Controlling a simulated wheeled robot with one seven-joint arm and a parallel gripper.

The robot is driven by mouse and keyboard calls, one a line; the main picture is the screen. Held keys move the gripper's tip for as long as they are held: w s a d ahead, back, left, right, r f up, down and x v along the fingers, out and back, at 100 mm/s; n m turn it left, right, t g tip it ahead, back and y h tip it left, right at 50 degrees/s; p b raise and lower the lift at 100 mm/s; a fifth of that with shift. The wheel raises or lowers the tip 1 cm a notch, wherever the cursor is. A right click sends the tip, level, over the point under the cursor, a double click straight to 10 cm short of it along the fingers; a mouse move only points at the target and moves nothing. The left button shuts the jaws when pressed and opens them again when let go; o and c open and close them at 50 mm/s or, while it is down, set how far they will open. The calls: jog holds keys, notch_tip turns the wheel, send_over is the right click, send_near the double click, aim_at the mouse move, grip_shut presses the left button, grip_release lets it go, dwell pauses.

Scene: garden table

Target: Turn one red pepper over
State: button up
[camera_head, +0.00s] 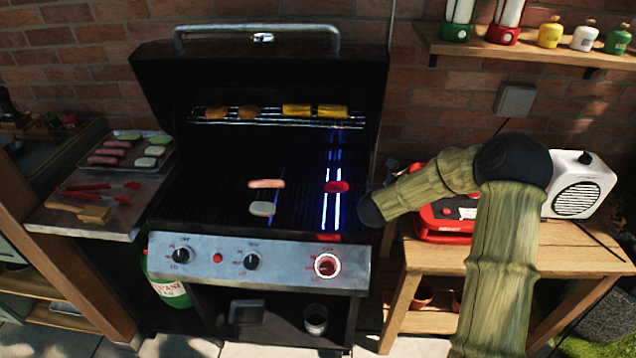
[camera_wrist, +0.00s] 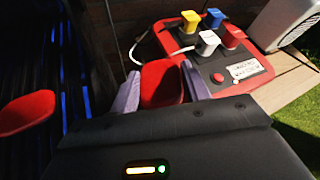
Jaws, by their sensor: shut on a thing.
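My gripper (camera_wrist: 160,88) is shut on a red pepper piece (camera_wrist: 162,82), which sits between its two purple-grey fingers in the wrist view. Another red pepper (camera_wrist: 25,113) lies at the left of the wrist view, over the dark grill. In the head view, a red pepper (camera_head: 337,186) lies on the right part of the grill grate (camera_head: 225,205), above blue-lit strips. A red patch (camera_head: 328,237) shows at the grate's front edge; I cannot tell if it is a pepper. My gripper's fingers cannot be made out in the head view.
A sausage (camera_head: 267,183) and a pale green slice (camera_head: 262,208) lie mid-grate. Corn (camera_head: 296,110) sits on the upper rack under the open lid. A red power unit (camera_wrist: 215,70) with plugs stands right of the grill. A food tray (camera_head: 165,163) is at left.

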jog(key=a+r+g+h+b, duration=0.1)
jog(key=a+b, duration=0.1)
jog(key=a+r+g+h+b, duration=0.1)
jog(key=a+r+h+b, duration=0.1)
jog(key=a, duration=0.1)
jog(key=w+a+r+g+h+b, duration=0.1)
jog(key=a+b, duration=0.1)
jog(key=a, duration=0.1)
jog(key=shift+w+r+m+h, duration=0.1)
jog(key=shift+r+m+h, duration=0.15)
jog(key=shift+m+h, duration=0.05)
jog(key=s+a+r+n+g+h+b, duration=0.1)
jog(key=s+a+r+b, duration=0.1)
jog(key=a, duration=0.5)
jog(key=s+a+r+n+g+h+b, duration=0.1)
jog(key=s+a+r+b, duration=0.2)
jog(key=a, duration=0.4)
jog(key=shift+s+b, duration=0.5)
jog(key=shift+s, duration=0.3)
